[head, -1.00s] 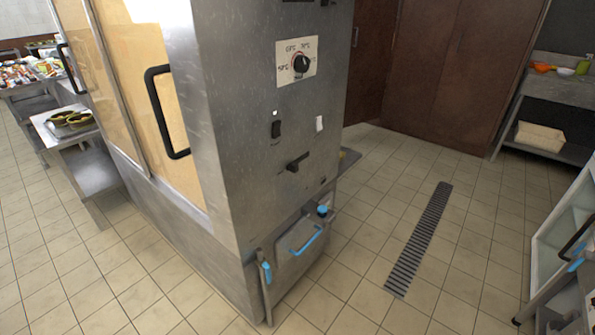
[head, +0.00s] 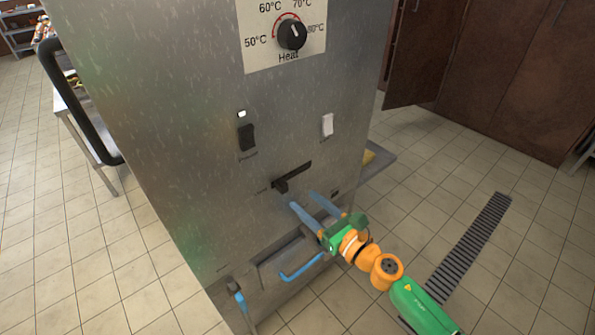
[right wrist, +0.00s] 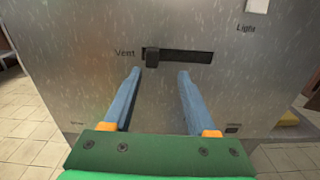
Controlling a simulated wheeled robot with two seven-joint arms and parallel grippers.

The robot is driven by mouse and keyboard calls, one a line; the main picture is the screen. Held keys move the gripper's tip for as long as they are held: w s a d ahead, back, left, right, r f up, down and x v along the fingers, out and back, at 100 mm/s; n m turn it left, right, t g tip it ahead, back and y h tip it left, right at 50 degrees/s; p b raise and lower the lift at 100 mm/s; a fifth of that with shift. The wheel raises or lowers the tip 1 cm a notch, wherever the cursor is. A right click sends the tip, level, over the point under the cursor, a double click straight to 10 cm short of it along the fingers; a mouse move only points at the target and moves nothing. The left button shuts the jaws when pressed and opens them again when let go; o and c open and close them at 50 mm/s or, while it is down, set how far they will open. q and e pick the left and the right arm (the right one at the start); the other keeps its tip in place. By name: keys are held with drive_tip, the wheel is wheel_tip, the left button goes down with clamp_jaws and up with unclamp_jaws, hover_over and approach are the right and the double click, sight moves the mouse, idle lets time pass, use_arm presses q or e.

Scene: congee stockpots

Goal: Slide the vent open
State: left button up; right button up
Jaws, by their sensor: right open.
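The vent slider's black knob (head: 281,186) sits at the left end of its dark horizontal slot (head: 300,172) on the steel cabinet front. In the right wrist view, the knob (right wrist: 152,57) is beside the "Vent" label, and the slot (right wrist: 190,57) runs empty to its right. My right gripper (head: 303,200) is open and empty, with blue fingers pointing at the panel just below the slot. In the right wrist view, the fingertips (right wrist: 160,72) are below the knob, which lies between them sideways, nearer the left finger. Contact with the panel cannot be told.
Above the slot are a black power switch (head: 247,137), a white light switch (head: 327,125) and the heat dial (head: 291,34). A drawer-like unit with a blue handle (head: 301,267) juts out below. A floor grate (head: 470,245) lies right, with clear tiles around it.

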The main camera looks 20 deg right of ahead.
sight(286, 188)
drive_tip(key=w+a, duration=0.2)
drive_tip(key=w, duration=0.1)
drive_tip(key=w+a+r, duration=0.1)
drive_tip(key=w, duration=0.1)
drive_tip(key=shift+w+a, duration=0.2)
drive_tip(key=shift+a, duration=0.1)
drive_tip(key=shift+w+d+f, duration=0.1)
drive_tip(key=shift+w+f, duration=0.05)
drive_tip(key=shift+w, duration=0.15)
drive_tip(key=shift+s, duration=0.1)
drive_tip(key=shift+c, duration=0.4)
drive_tip(key=c, duration=0.3)
clamp_jaws()
